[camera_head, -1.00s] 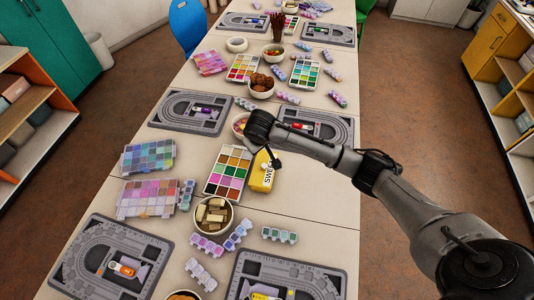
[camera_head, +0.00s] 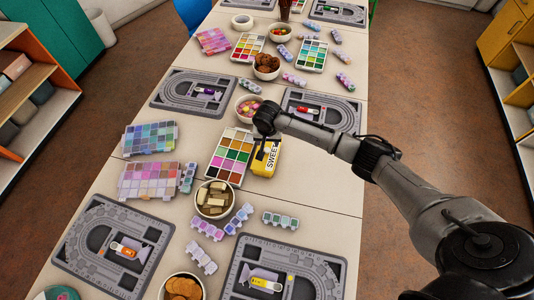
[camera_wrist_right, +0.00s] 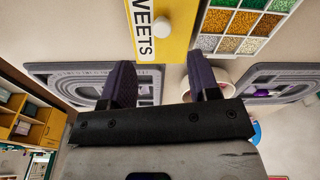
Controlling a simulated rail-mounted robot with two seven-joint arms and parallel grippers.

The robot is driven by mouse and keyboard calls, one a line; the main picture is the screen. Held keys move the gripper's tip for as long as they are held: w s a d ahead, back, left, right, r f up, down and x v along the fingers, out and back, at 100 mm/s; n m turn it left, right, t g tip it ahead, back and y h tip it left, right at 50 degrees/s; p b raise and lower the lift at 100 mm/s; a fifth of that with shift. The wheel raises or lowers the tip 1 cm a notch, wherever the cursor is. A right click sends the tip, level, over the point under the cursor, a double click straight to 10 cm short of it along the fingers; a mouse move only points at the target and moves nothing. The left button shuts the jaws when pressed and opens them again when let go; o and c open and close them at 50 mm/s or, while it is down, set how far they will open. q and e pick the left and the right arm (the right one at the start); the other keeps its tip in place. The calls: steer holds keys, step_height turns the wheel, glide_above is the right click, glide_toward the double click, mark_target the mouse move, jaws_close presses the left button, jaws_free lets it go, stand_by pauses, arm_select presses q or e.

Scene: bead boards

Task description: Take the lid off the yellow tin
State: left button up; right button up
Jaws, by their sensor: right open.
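The yellow tin (camera_head: 263,169) stands on the long table, with a white label reading "SWEETS" on its top. In the right wrist view the tin (camera_wrist_right: 178,42) is at the top, and a round white knob (camera_wrist_right: 162,24) sits on its lid. In the head view I cannot make out the knob; my gripper covers part of the tin. My left gripper is out of view.
A paint-like bead palette (camera_head: 214,171) lies close against the tin's left. A bowl of sweets (camera_head: 240,104) is behind it, a bowl of blocks (camera_head: 201,205) in front. A grey bead board (camera_head: 344,118) lies behind right. Table right of the tin is clear.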

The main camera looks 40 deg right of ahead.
mark_target(267, 149)
steer(key=shift+w+d+f+b, duration=0.1)
steer(key=shift+f+b, duration=0.15)
steer(key=shift+f, duration=0.95)
steer(key=shift+w+a+f+b, duration=0.15)
steer(key=shift+f+b, duration=0.1)
steer(key=shift+f, duration=1)
steer(key=shift+w+d+f+b, duration=0.15)
steer(key=shift+f+b, duration=0.1)
steer(key=shift+f, duration=0.95)
steer(key=c, duration=1)
steer(key=shift+r, duration=0.1)
